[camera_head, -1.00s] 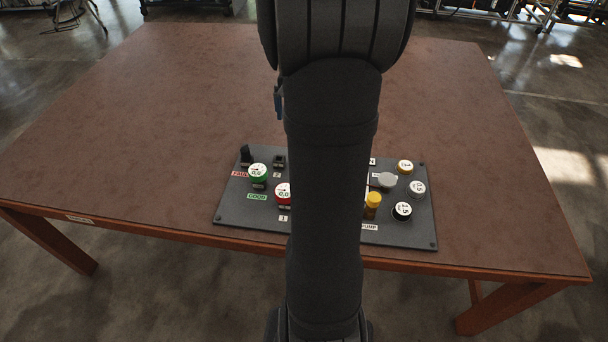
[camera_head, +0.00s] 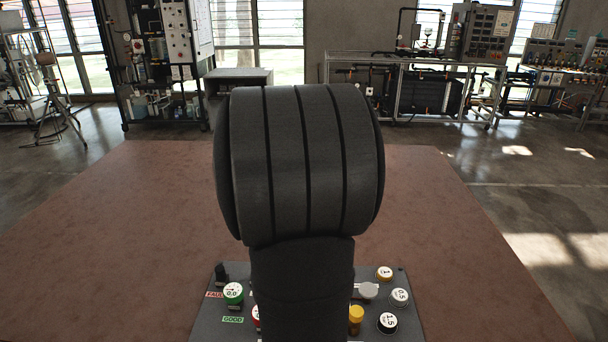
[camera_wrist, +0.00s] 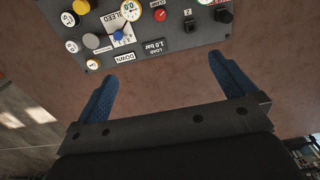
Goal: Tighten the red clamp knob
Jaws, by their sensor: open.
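The red knob (camera_wrist: 189,24) is on the grey control panel (camera_wrist: 105,47), near the top middle of the wrist view. A small part of a red-sided round item (camera_head: 256,315) shows at the edge of my arm in the head view; the rest is hidden. My gripper (camera_wrist: 163,65) is open and empty, its two blue fingers apart. It is short of the panel in the wrist view, with bare tabletop between the fingers. My arm hides the gripper in the head view.
Near the red knob are a blue knob (camera_wrist: 118,36), a dial (camera_wrist: 159,13) and a black switch (camera_wrist: 190,26). Yellow (camera_head: 356,314), grey and black-sided items crowd the panel's right. The brown table (camera_head: 120,235) is otherwise clear.

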